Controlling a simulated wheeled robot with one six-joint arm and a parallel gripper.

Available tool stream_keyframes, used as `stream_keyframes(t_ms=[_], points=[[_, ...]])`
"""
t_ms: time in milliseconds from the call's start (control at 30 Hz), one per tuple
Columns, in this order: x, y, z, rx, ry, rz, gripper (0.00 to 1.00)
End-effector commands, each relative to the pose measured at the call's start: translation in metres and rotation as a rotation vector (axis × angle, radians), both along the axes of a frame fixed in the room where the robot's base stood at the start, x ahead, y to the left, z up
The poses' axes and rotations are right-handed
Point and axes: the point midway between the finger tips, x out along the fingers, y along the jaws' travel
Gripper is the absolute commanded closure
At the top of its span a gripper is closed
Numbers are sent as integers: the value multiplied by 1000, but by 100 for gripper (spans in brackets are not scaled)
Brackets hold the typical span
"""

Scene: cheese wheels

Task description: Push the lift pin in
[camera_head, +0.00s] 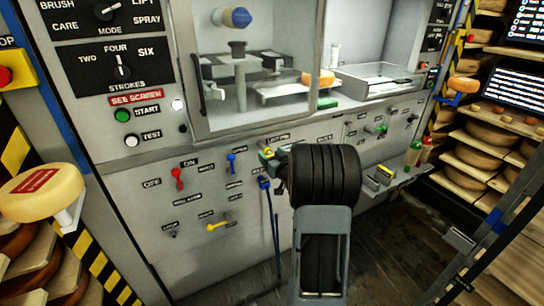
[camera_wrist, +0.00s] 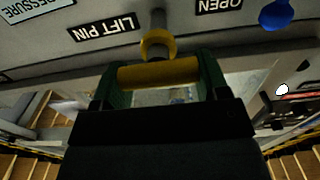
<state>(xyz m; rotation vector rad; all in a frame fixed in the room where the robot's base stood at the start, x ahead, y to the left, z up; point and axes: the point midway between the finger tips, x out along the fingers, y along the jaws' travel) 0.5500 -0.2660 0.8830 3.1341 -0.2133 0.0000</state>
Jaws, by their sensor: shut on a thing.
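The lift pin has a yellow cross-bar handle (camera_wrist: 158,72) with a yellow collar on a grey shaft that runs to the panel. A short length of the shaft shows outside the panel. The "LIFT PIN" label (camera_wrist: 103,27) is beside it in the wrist view. My gripper (camera_wrist: 160,78) is shut on the yellow handle, with a green finger at each end of the bar. In the head view my gripper (camera_head: 268,157) is at the front panel below the glass-fronted chamber, and my dark wrist hides most of the pin.
The grey machine panel (camera_head: 120,215) carries a red lever (camera_head: 178,178), a blue lever (camera_head: 231,162) and a yellow lever (camera_head: 218,226). A blue knob (camera_wrist: 276,15) is near the "OPEN" label. A small shelf (camera_head: 392,178) juts out at the right. Cheese racks stand on both sides.

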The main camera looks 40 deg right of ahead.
Motion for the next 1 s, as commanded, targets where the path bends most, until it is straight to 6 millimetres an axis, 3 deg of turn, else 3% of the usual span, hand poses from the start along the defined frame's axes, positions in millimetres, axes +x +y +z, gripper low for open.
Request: stream_keyframes(t_ms=[167,267,500,600,933,967,1000], points=[[0,0,0,0,0,-1,75],[5,-1,-1,0,0,0,75],[50,-7,-2,-1,-1,2,75],[61,-8,0,0,-2,1,75],[64,-9,1,1,-2,-1,75],[64,-9,1,1,-2,-1,30],[64,-9,1,1,-3,-1,26]])
